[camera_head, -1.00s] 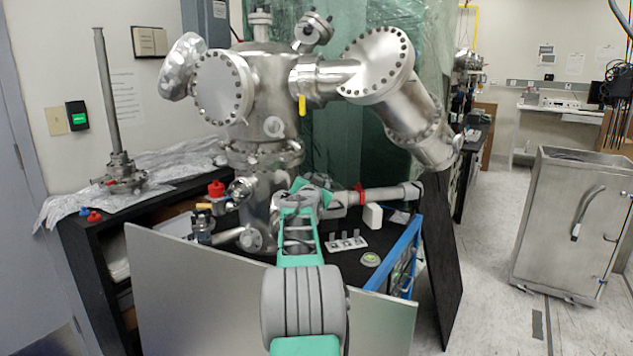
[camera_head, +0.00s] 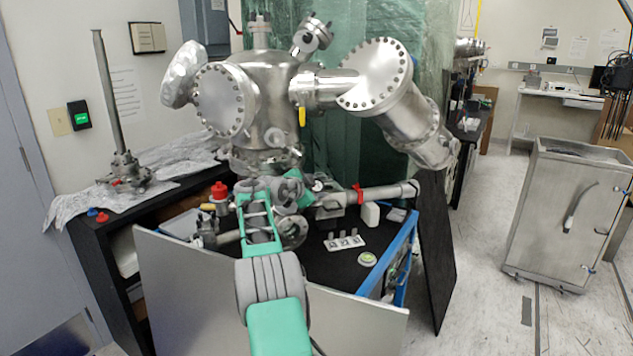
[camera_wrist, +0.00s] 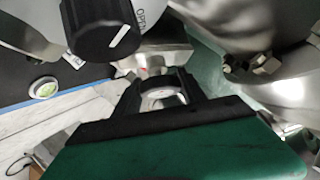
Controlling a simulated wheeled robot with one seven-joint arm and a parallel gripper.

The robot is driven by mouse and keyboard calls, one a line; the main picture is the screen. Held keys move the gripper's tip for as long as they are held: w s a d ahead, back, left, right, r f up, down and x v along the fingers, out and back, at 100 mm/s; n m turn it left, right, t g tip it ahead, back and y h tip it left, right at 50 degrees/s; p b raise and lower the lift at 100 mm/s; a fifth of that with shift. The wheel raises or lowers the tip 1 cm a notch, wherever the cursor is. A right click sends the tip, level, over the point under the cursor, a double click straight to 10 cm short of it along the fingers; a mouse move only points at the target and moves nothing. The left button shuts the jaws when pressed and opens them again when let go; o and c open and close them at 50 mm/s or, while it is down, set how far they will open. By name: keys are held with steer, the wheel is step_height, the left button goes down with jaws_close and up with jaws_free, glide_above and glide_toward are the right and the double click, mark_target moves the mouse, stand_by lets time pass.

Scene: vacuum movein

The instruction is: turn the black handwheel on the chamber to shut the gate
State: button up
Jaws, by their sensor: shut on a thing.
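The steel chamber (camera_head: 275,95) stands on the black bench in the head view. A black knob-like handwheel (camera_wrist: 88,30) with a white pointer line shows at the upper left of the wrist view, beside a pale dial marked OPEN (camera_wrist: 147,12). The line points up and right, toward that word. My gripper (camera_wrist: 162,86) is just below and right of the knob, its dark jaws closed around a pale, round metallic part (camera_wrist: 162,97). I cannot tell whether that part belongs to the handwheel. In the head view my arm hides the gripper's contact.
A red-capped fitting (camera_head: 219,191) stands left of my arm. A horizontal pipe (camera_head: 375,196), a white plate with posts (camera_head: 344,243) and a green-topped round item (camera_head: 367,259) are to its right. A grey panel (camera_head: 190,285) blocks the front. A steel cabinet (camera_head: 570,205) stands right on open floor.

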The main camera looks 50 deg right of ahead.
stand_by(0.4)
steer(key=o, duration=1.4)
steer(key=shift+c, duration=0.2)
steer(key=b+v, duration=0.1)
steer(key=v, duration=0.6)
steer(key=shift+a+b, duration=0.35)
steer(key=shift+r, duration=0.1)
